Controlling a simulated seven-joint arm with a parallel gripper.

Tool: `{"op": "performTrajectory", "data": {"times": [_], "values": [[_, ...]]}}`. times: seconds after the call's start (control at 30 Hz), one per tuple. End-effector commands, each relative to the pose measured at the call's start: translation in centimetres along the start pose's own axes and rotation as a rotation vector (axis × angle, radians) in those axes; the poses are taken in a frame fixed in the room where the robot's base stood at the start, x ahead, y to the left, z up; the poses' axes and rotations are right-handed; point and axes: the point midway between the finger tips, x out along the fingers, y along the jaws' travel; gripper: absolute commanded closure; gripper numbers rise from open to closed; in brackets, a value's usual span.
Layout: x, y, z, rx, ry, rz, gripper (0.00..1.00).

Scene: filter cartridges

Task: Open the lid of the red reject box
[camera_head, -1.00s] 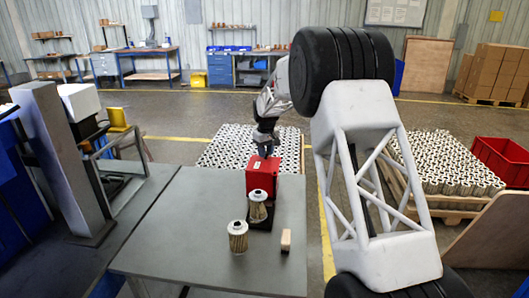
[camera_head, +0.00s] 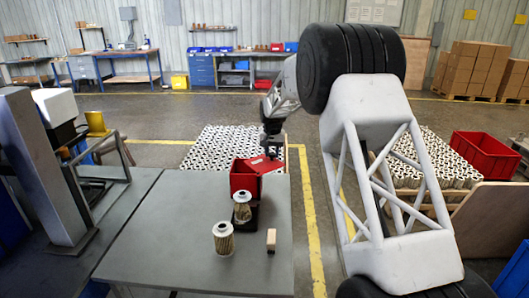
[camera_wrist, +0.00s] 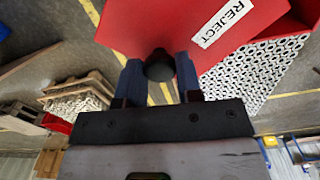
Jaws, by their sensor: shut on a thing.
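The red reject box (camera_head: 243,183) stands at the far end of the grey table in the head view. Its lid (camera_head: 265,164) is tilted up at the right side, and the dark inside of the box shows. In the wrist view the red lid (camera_wrist: 160,25) carries a white REJECT label (camera_wrist: 222,22) and a dark round knob (camera_wrist: 159,65). My gripper (camera_wrist: 158,80) is shut on this knob, one finger on each side. In the head view my gripper (camera_head: 271,150) is at the lid; its fingertips are mostly hidden.
A filter cartridge (camera_head: 242,207) stands on a dark base in front of the box. Another cartridge (camera_head: 223,238) and a small wooden block (camera_head: 271,240) stand nearer on the table (camera_head: 185,225). A pallet of cartridges (camera_head: 215,143) is beyond the table.

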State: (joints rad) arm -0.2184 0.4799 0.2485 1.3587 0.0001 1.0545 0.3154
Motion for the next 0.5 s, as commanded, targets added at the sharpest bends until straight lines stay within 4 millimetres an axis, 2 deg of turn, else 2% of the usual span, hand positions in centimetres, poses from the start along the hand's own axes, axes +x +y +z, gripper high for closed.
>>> {"op": "performTrajectory", "data": {"times": [0.5], "values": [[-0.1,4.9,3.1,0.479,0.001,0.000,1.00]]}}
